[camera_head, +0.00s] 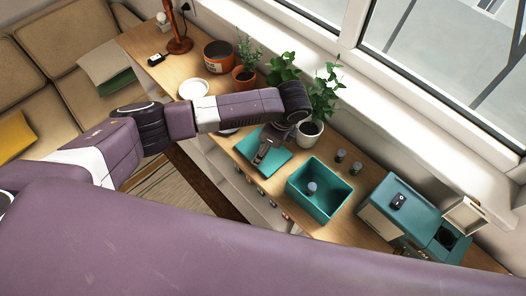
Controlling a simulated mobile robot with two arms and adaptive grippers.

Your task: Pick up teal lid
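The teal lid (280,160) is a flat panel lying on the wooden counter, left of an open teal box (338,203). My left arm reaches in from the left, and its gripper (261,156) points down over the lid, covering part of it. The fingertips are at or just above the lid. I cannot tell whether they touch it, or whether the fingers are open or shut. My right gripper is not in view.
The teal box holds a small jar (311,188). Two more small jars (340,155) stand behind it. A teal appliance (410,212) with a dark device on top is to the right. Potted plants (311,134) stand close behind the gripper. A white plate (193,89) lies further left.

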